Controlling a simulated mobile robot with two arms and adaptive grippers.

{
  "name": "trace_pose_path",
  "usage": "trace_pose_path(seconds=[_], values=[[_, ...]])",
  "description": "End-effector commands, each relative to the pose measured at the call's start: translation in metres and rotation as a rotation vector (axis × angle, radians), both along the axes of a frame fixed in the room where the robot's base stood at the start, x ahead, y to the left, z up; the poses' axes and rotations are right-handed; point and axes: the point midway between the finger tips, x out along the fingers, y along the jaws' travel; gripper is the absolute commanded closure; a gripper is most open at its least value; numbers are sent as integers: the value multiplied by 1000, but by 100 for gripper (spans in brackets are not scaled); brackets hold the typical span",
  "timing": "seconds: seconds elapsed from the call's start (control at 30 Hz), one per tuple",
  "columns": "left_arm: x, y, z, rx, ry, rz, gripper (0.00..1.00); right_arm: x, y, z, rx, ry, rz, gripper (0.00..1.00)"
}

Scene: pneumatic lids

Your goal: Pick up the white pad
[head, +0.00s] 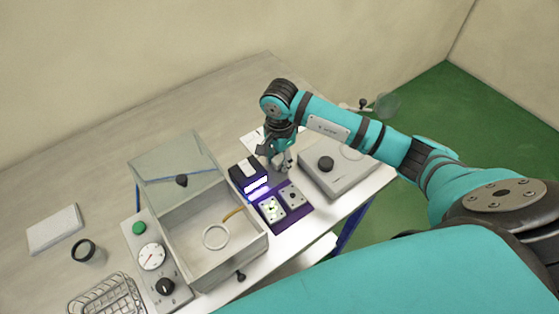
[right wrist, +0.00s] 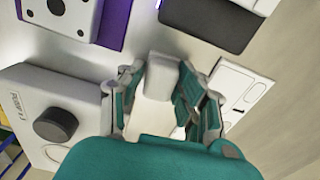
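A flat white rectangular pad (head: 54,230) lies on the table at the far left of the head view, well apart from my right gripper. My right gripper (head: 279,163) points down over the table beside the grey box with a black knob (head: 344,168). In the right wrist view its fingers (right wrist: 163,100) stand apart. A pale block-like shape (right wrist: 162,80) shows between them; I cannot tell whether it is an object or part of the gripper. My left gripper is not in view.
An open grey box (head: 180,235) with a raised clear lid (head: 172,165) stands mid-table. A gauge panel (head: 150,257), a dark-rimmed cup (head: 86,252) and a wire basket (head: 108,294) stand left of it. A purple plate (head: 302,216) lies right. The back left table is clear.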

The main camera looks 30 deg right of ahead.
Motion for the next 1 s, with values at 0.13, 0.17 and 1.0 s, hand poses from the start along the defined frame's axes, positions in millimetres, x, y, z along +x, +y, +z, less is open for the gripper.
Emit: trace_pose_path(seconds=[0.13, 0.17, 1.0], values=[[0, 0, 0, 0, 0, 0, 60, 0, 0, 0, 0, 0, 0, 87], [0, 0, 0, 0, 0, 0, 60, 0, 0, 0, 0, 0, 0, 91], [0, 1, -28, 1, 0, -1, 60, 1, 0, 85, 0, -4, 0, 100]])
